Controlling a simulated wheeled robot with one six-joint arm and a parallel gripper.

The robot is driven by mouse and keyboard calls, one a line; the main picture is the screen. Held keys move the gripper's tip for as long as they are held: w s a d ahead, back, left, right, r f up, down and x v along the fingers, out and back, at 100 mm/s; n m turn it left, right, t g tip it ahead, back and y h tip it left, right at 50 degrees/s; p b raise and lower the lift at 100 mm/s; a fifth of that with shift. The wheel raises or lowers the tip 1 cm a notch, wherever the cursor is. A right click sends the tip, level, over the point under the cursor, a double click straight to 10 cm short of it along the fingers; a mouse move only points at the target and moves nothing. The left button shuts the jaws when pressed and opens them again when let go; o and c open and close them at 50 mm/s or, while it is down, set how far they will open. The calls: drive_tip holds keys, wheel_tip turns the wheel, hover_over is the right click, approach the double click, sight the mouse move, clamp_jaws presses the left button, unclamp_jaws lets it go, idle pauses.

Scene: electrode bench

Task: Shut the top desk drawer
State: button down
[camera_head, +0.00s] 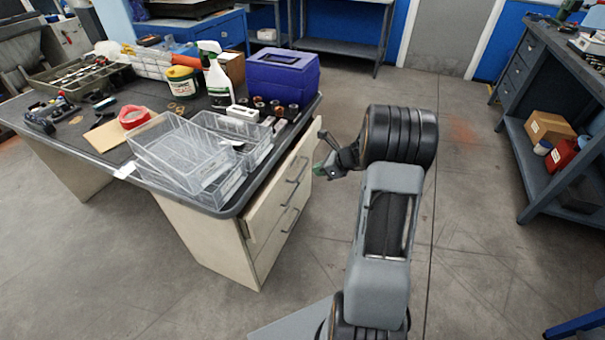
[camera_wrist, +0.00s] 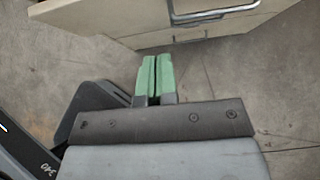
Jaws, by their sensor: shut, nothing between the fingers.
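The desk's top drawer (camera_head: 282,186) stands part-way out under the right end of the desktop, its pale front ahead of the drawers below. Its metal handle (camera_head: 298,169) faces my arm. My gripper (camera_head: 320,168) is just right of the drawer front, near its far end, and whether it touches cannot be told in the head view. In the wrist view, my gripper's green fingers (camera_wrist: 156,62) are pressed together with nothing between them. They point toward the pale drawer fronts, where a metal handle (camera_wrist: 215,14) shows at the top edge.
Clear plastic trays (camera_head: 190,150) lie on the desktop (camera_head: 100,165) near its right corner. A spray bottle (camera_head: 217,80) and a blue box (camera_head: 283,75) stand behind them. A workbench (camera_head: 530,140) is at the right. The floor between is open.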

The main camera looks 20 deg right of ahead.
wheel_tip(320, 180, down, 7)
drive_tip(key=s+d+m+b, duration=0.1)
drive_tip(key=d+b, duration=0.1)
drive_tip(key=b, duration=0.3)
drive_tip(key=n+t+y+b, duration=0.1)
drive_tip(key=t+y+b, duration=0.5)
drive_tip(key=b, duration=0.7)
approach(282, 174)
drive_tip(key=x, duration=0.6)
drive_tip(key=shift+f, duration=0.3)
drive_tip(key=shift+x, duration=0.75)
drive_tip(key=shift+w+r, duration=0.1)
drive_tip(key=shift+r, duration=0.05)
